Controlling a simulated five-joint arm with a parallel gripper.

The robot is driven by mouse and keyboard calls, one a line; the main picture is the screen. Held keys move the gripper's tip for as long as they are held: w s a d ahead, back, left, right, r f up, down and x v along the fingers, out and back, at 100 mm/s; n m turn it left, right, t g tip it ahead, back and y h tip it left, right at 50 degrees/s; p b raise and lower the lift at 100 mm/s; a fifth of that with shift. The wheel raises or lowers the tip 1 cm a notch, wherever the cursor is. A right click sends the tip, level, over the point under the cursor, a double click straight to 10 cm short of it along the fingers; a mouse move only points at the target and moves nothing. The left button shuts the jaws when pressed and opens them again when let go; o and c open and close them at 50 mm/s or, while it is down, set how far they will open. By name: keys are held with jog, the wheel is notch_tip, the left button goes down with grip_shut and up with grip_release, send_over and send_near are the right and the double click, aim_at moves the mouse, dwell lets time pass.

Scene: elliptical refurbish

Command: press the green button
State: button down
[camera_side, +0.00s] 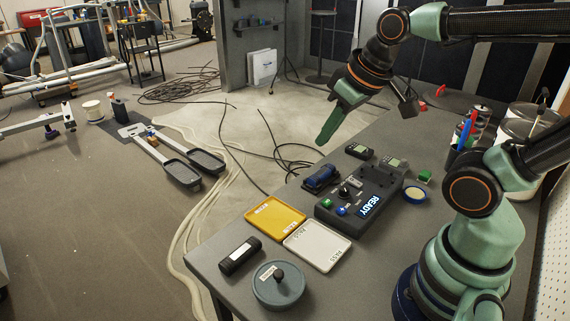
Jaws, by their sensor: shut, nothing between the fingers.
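A dark control box (385,194) with a lit "READY" display lies on the grey table. The small green button (327,203) is on its left end, beside a blue button (341,211) and a black knob (345,190). My gripper (325,135) is shut and empty, with its green finger pointing down and left. In the picture it is well above the box and the green button, apart from them. Nothing hides the green button.
A yellow tray (274,217) and a white tray (317,246) lie left of the box. A blue tool (321,178), tape roll (415,194) and small green object (424,176) lie around the box.

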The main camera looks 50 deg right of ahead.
jog(key=w+d+f+n+g, duration=0.1)
jog(key=d+g, duration=0.1)
jog(key=g, duration=0.1)
jog(key=n+g+y, duration=0.2)
jog(key=n+g, duration=0.2)
jog(key=g, duration=0.6)
send_over(324, 200)
notch_tip(324, 200, down, 9)
jog(key=shift+r, duration=0.2)
jog(key=shift+d, duration=0.1)
jog(key=shift+f, duration=4.4)
jog(key=shift+f, duration=0.1)
jog(key=shift+f, duration=0.35)
